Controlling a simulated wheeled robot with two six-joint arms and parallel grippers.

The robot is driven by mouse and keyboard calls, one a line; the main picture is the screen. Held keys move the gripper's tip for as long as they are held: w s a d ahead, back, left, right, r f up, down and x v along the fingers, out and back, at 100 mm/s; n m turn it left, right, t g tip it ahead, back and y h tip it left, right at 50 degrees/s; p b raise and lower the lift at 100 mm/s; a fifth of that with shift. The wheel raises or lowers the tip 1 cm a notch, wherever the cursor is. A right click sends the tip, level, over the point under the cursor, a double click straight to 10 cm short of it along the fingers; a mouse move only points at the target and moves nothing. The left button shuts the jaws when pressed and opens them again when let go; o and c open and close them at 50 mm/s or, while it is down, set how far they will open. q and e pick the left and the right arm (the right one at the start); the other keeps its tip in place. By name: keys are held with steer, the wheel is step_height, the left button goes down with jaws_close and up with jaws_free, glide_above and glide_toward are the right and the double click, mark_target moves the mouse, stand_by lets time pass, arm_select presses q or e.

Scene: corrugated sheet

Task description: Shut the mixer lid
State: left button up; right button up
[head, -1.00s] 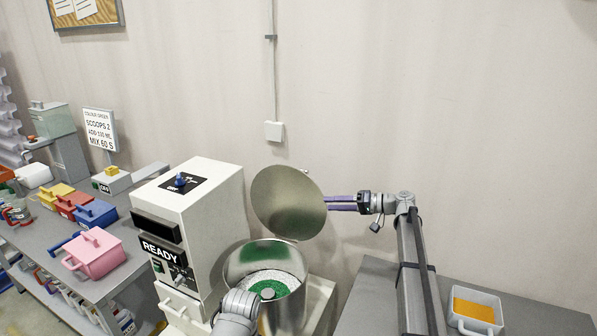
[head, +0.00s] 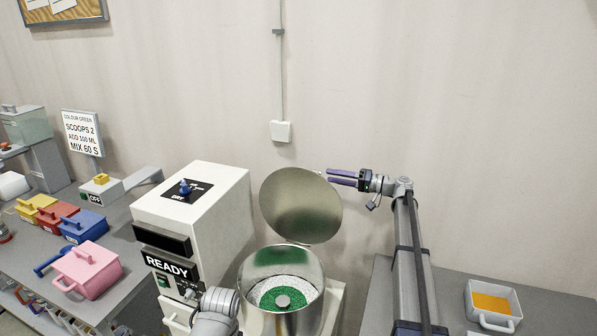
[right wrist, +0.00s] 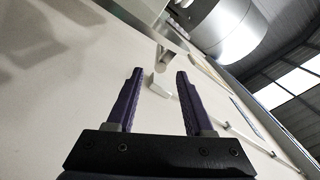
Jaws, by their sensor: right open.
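The mixer lid (head: 300,207) is a round metal disc. It stands raised and tilted above the metal mixer bowl (head: 318,272), which is open and shows white and green granules inside. The white mixer body (head: 205,215) with a READY sign stands left of the bowl. My right gripper (head: 329,175) is open, with purple fingers, at the lid's upper right edge; I cannot tell whether it touches. In the right wrist view the gap between its fingers (right wrist: 159,72) looks empty. My left gripper is out of view; only a grey arm joint shows low in the head view.
A wall box (head: 281,131) with a cable is behind the lid. The left bench holds a pink container (head: 88,272), a blue one (head: 84,226) and a sign (head: 81,133). A tray with orange contents (head: 493,303) sits on the right bench.

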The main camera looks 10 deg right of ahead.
mark_target(320, 174)
steer(key=shift+w+a, duration=0.2)
steer(key=shift+a, duration=0.1)
steer(key=x, duration=0.7)
steer(key=shift+w+a, duration=0.25)
steer(key=shift+a, duration=0.05)
steer(key=shift+s, duration=0.1)
jaws_close()
steer(key=shift+s, duration=0.1)
stand_by(1.0)
